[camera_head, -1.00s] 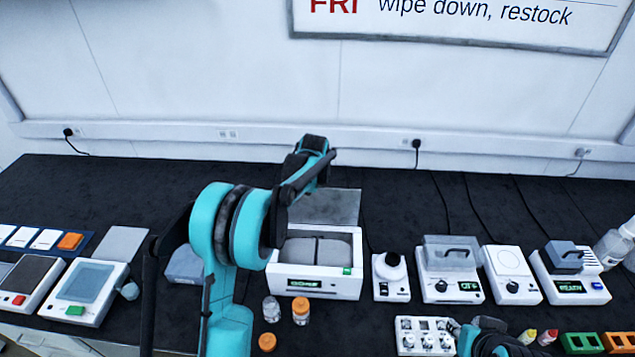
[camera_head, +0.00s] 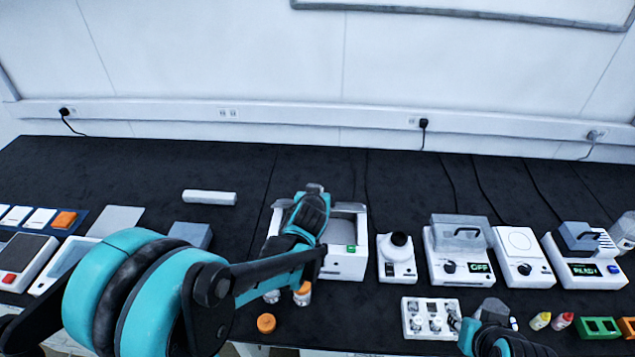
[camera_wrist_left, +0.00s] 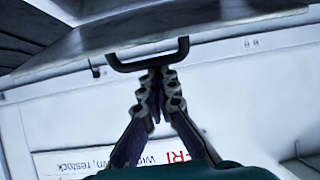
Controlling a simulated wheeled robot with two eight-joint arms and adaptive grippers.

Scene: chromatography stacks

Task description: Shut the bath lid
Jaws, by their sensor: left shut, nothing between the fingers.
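The white bath (camera_head: 346,266) stands on the bench near the middle of the head view, with a green button on its front. My left gripper (camera_head: 315,189) reaches over it and covers much of it, so the lid cannot be made out clearly there. In the left wrist view the grey lid (camera_wrist_left: 215,32) fills the top, with its dark bar handle (camera_wrist_left: 183,48). My left gripper's fingers (camera_wrist_left: 157,78) are shut and empty, right at the handle; whether they touch it I cannot tell. My right gripper (camera_head: 490,335) is at the bottom edge, its fingers unclear.
A white device with a round black top (camera_head: 397,258) stands close right of the bath, then an instrument with a clear cover (camera_head: 460,255). A grey box (camera_head: 190,235) is to the left. An orange cap (camera_head: 266,323) and vials lie in front. The bench behind is mostly clear.

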